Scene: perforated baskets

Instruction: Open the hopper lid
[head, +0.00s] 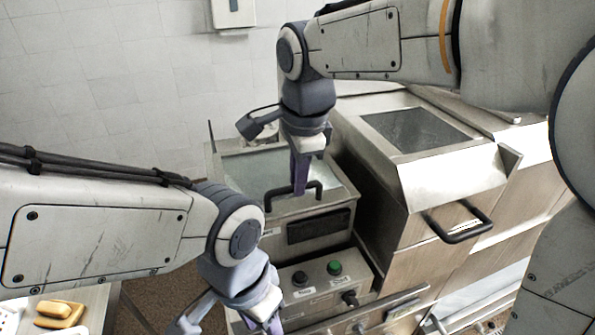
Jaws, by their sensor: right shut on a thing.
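A steel machine with a pale, window-like lid (246,172) stands in the middle of the head view. A black bar handle (314,190) sits at the lid's front edge. My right gripper (299,188) points down over this handle, its purple fingers shut on it. The lid looks down on the machine. The fingers hide part of the handle. My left gripper (268,326) is low at the bottom edge, in front of the machine and apart from the handle. Its fingertips are cut off by the frame, so its opening does not show.
A taller steel unit (400,230) with a sloped hood and a black handle (458,226) stands close on the right. A control panel with a green button (334,268) is below the lid. Bread-like pieces (60,310) lie at bottom left. A tiled wall is behind.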

